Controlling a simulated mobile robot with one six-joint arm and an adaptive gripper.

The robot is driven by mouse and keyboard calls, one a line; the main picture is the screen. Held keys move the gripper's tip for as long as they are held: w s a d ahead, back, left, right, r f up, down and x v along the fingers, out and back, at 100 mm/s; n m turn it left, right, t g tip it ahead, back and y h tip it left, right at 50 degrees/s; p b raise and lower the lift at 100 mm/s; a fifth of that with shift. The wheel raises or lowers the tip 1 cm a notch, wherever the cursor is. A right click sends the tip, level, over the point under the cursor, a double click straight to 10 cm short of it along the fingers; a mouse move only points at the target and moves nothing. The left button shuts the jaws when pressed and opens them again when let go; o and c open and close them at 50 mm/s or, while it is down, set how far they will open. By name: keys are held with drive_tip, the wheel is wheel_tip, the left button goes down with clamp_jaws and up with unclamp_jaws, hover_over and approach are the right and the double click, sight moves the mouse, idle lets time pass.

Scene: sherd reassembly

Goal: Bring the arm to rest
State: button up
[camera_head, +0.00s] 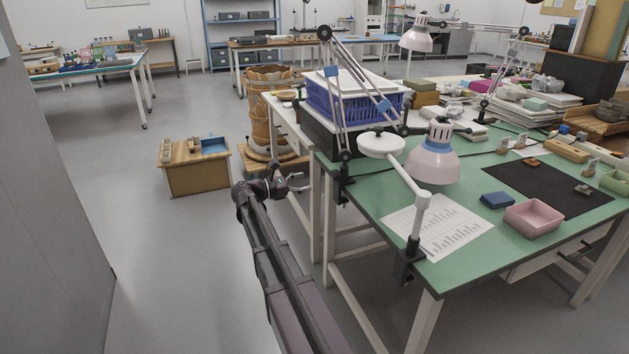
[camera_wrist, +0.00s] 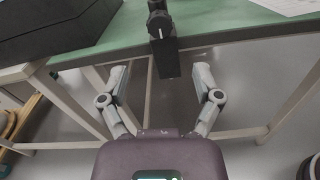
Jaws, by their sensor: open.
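My gripper (camera_head: 296,181) is at the end of my arm, which reaches forward over the floor to the left of the green-topped table (camera_head: 368,197). In the wrist view my gripper (camera_wrist: 160,84) is open, with its two fingers apart and nothing between them. The edge of the green table (camera_wrist: 215,27) shows ahead of the fingers, with a black clamp (camera_wrist: 163,48) on it. The gripper appears apart from the table and its legs.
A lamp (camera_head: 432,158) and a magnifier arm (camera_head: 383,145) are clamped to the table. A pink tray (camera_head: 534,217), a blue box (camera_head: 497,200) and a black mat (camera_head: 545,183) are on it. A wooden crate (camera_head: 197,178) stands on the floor, left. Open floor lies left of my arm.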

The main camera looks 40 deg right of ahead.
drive_tip(key=shift+w+a, duration=0.1)
drive_tip(key=shift+a, duration=0.5)
drive_tip(key=s+a+f+m+t+y, duration=0.2)
drive_tip(key=s+a+f+m+y, duration=0.2)
drive_tip(key=s+a+f+y, duration=0.25)
drive_tip(key=s+a+f+m+t+y, duration=0.1)
drive_tip(key=s+a+f+m+y, duration=0.3)
drive_tip(key=a+f, duration=0.45)
drive_tip(key=s+a+f+m+t+y, duration=0.1)
drive_tip(key=s+a+f+m+y, duration=0.15)
drive_tip(key=s+a, duration=0.4)
drive_tip(key=s+a+f+m+y, duration=0.1)
drive_tip(key=s+a+m+y, duration=0.25)
drive_tip(key=a, duration=0.65)
wheel_tip(320, 180, up, 32)
drive_tip(key=p, duration=3.2)
drive_tip(key=shift+w+r+y+p, duration=0.25)
drive_tip(key=shift+w+y+p, duration=0.1)
drive_tip(key=shift+w+y, duration=0.1)
drive_tip(key=shift+d, duration=0.1)
